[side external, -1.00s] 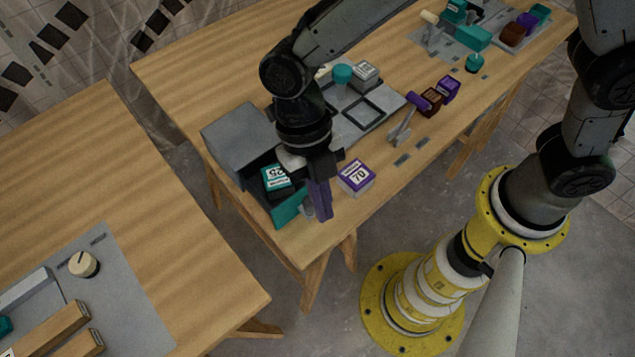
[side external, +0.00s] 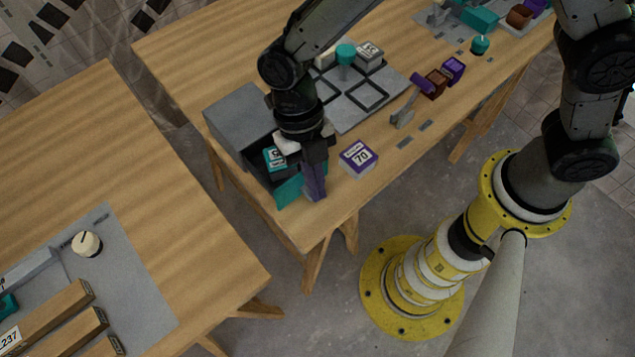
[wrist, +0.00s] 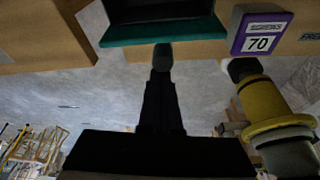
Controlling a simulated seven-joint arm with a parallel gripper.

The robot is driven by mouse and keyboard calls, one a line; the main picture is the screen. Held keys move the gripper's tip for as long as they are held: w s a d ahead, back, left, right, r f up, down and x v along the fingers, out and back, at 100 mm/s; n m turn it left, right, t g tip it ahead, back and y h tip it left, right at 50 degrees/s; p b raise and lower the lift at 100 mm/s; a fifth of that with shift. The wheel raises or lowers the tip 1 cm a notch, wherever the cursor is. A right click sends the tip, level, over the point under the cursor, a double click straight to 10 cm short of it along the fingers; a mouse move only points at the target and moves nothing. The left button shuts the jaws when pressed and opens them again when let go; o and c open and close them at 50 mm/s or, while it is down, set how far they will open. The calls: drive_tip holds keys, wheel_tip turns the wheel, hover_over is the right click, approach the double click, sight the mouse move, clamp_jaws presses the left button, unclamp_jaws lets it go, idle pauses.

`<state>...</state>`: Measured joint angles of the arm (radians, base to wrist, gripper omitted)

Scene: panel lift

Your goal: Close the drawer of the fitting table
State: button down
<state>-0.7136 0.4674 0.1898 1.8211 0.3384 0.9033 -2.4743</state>
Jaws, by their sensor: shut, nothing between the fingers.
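The grey drawer cabinet (side external: 240,116) stands at the near left corner of the wooden fitting table (side external: 190,60). Its drawer, with a teal front (side external: 289,191), is partly pulled out and holds a teal-and-white box (side external: 276,158). My gripper (side external: 316,196) is shut and empty, pointing down at the outer side of the drawer front. In the wrist view the shut fingertips (wrist: 162,55) lie at the lower edge of the teal front (wrist: 165,32); they look in contact or very close. My gripper hides part of the drawer.
A purple-and-white box marked 70 (side external: 358,158) sits right of my gripper. A grey board with square frames (side external: 366,95) and a grey lever with a purple handle (side external: 405,112) lie beyond. Another wooden table (side external: 130,190) stands at left, across a gap.

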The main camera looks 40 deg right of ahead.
drive_tip(key=w, duration=1)
drive_tip(key=shift+w, duration=0.65)
